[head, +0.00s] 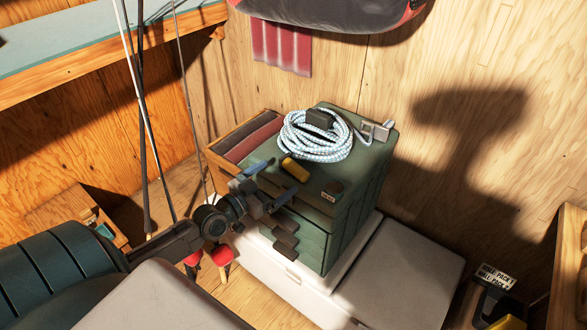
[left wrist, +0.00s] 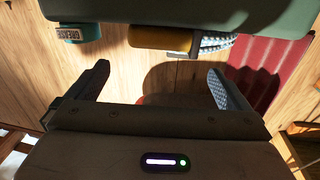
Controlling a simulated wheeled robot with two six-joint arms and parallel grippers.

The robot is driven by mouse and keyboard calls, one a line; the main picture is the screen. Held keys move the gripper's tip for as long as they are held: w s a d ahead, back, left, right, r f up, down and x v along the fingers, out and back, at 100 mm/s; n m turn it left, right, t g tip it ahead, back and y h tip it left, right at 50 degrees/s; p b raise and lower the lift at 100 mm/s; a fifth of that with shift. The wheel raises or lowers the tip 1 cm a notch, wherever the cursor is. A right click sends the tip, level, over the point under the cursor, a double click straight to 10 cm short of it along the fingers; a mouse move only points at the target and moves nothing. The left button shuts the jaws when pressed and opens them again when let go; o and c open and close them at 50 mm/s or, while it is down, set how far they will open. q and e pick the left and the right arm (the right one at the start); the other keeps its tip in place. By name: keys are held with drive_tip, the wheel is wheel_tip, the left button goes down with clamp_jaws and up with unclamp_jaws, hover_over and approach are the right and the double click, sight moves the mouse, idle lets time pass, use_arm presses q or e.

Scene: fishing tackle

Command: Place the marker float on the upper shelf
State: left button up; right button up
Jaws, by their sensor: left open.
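A short yellow-orange cylinder (head: 295,168), which looks like the marker float, lies on the top of the green drawer cabinet (head: 345,180), near its left edge. It also shows in the left wrist view (left wrist: 160,37), beyond the fingers and roughly between them. My left gripper (head: 274,183) is open and empty beside that cabinet edge, close to the cylinder. Its two spread fingers show in the left wrist view (left wrist: 160,84), with a gap to the cylinder. A teal-topped wooden shelf (head: 100,48), likely the upper shelf, runs along the left wall. My right gripper is not in view.
A coiled pale blue rope (head: 318,135) lies behind the cylinder. A small grease tin (head: 332,191) stands at the cabinet's front corner. Several thin rods (head: 145,120) rise before the shelf. A white chest (head: 400,270) is beneath and right of the cabinet.

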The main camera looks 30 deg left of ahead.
sight(293, 167)
use_arm(q)
drive_tip(key=b+x, duration=0.1)
drive_tip(key=x, duration=0.6)
drive_tip(key=shift+w+a, duration=0.15)
drive_tip(key=shift+w, duration=0.2)
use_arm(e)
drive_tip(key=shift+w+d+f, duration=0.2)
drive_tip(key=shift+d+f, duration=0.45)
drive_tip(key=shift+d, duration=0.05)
use_arm(q)
drive_tip(key=c, duration=0.9)
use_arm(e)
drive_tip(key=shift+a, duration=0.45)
use_arm(q)
drive_tip(key=shift+r, duration=0.1)
